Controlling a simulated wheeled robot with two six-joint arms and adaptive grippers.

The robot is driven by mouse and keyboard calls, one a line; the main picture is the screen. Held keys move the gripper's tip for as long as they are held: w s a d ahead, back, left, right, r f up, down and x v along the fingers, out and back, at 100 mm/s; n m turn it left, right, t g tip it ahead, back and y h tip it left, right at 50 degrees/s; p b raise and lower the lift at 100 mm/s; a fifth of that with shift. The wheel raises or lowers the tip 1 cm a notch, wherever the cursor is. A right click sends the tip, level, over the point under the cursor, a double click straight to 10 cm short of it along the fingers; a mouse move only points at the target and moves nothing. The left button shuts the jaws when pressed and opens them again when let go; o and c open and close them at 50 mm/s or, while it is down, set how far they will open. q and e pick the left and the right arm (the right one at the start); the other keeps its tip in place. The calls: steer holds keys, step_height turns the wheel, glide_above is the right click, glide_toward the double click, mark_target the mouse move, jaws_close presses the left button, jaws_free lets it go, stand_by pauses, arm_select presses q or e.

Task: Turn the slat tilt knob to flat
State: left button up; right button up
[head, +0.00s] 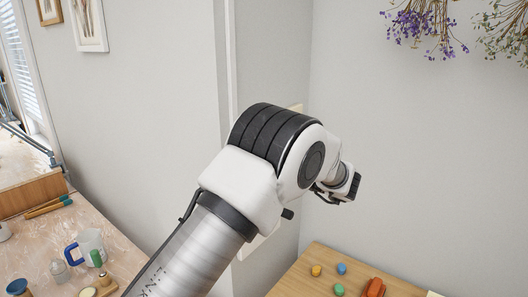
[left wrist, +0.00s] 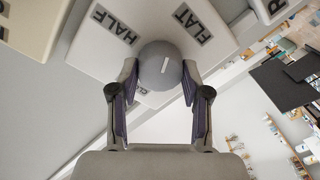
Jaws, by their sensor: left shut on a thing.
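The slat tilt knob (left wrist: 160,65) is a round grey knob with a white line, on a white plate (left wrist: 88,45) in the left wrist view. The plate carries the labels HALF (left wrist: 115,25) and FLAT (left wrist: 191,25); a third label below the knob is mostly hidden. The white line lies between the HALF and FLAT directions, tilted slightly toward FLAT. My left gripper (left wrist: 159,74) is shut on the knob, one finger on each side. In the head view my left arm hides the knob and most of the plate. My right gripper is not in view.
In the head view, a wooden table (head: 300,284) at lower right holds small coloured pieces and a red object (head: 374,287). A work table (head: 40,245) at left holds a mug (head: 89,244) and small items. Dried flowers (head: 428,24) hang at upper right.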

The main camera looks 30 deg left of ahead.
arm_select(q)
steer(key=shift+r+m+p, duration=0.15)
steer(key=shift+m+p, duration=1.9)
steer(key=shift+m, duration=0.65)
steer(key=o, duration=1.2)
steer(key=shift+c, duration=0.2)
steer(key=shift+a, duration=0.15)
steer(key=d, duration=1.2)
steer(key=shift+f, duration=0.2)
